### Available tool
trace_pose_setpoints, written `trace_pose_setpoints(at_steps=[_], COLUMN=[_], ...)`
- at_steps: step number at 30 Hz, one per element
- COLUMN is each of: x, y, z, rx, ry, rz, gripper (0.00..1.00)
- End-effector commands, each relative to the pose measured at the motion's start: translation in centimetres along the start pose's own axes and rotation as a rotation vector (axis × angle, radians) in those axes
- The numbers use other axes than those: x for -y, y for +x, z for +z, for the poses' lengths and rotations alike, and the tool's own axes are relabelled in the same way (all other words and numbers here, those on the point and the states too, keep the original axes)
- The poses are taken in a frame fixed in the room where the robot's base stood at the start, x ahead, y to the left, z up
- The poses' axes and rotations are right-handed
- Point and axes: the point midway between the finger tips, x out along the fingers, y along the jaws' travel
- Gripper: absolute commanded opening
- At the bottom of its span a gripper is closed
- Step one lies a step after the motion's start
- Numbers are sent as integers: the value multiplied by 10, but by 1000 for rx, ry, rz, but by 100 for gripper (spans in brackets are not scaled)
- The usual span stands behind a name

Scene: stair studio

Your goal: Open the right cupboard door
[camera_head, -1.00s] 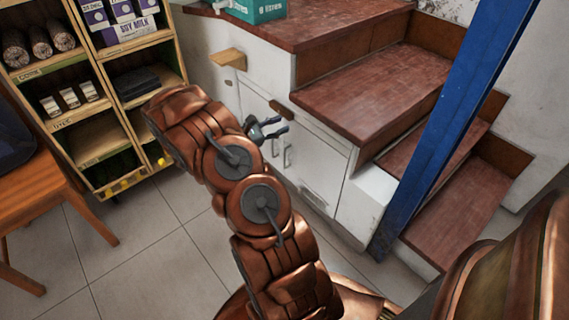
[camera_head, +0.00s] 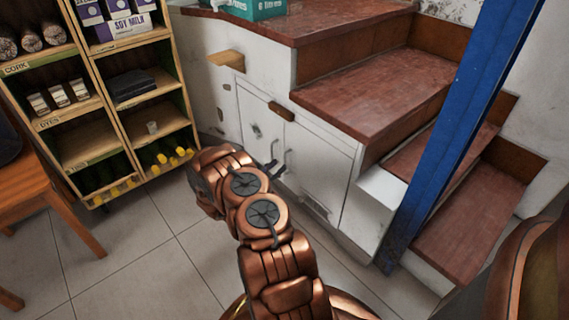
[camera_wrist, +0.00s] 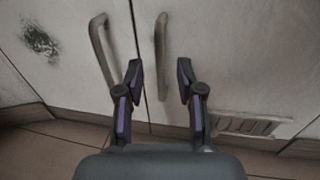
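The right cupboard door (camera_head: 318,172) is a white panel under the stairs, with a vent grille low on it, and it looks shut. Its upright bar handle (camera_wrist: 161,56) is grey in the wrist view. The left door (camera_wrist: 60,50) beside it has its own bar handle (camera_wrist: 103,49). My gripper (camera_wrist: 159,75) is open and empty, its fingers pointing at the doors. The right door's handle shows between the two fingers, nearer the middle; I cannot tell whether anything touches. In the head view my gripper (camera_head: 279,161) is low in front of the doors, partly behind my arm.
A wooden shelf unit (camera_head: 118,109) with goods stands at the left. A wooden chair (camera_head: 45,190) is at the left edge. A blue post (camera_head: 445,140) and red-brown steps (camera_head: 462,222) are at the right. Tiled floor (camera_head: 150,262) in front is clear.

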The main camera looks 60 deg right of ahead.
Motion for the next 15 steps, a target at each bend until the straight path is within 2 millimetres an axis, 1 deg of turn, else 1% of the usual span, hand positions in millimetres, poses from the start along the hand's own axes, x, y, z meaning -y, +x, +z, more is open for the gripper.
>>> trace_pose_setpoints(at_steps=[1, 3, 9, 15], x=[1, 1, 1, 0], y=[8, 19, 43, 53], z=[-3, -3, -2, 0], rx=[0, 0, 0, 1], ry=[2, 1, 1, 1], rz=[-2, -3, -2, -1], gripper=[37, 37, 37, 37])
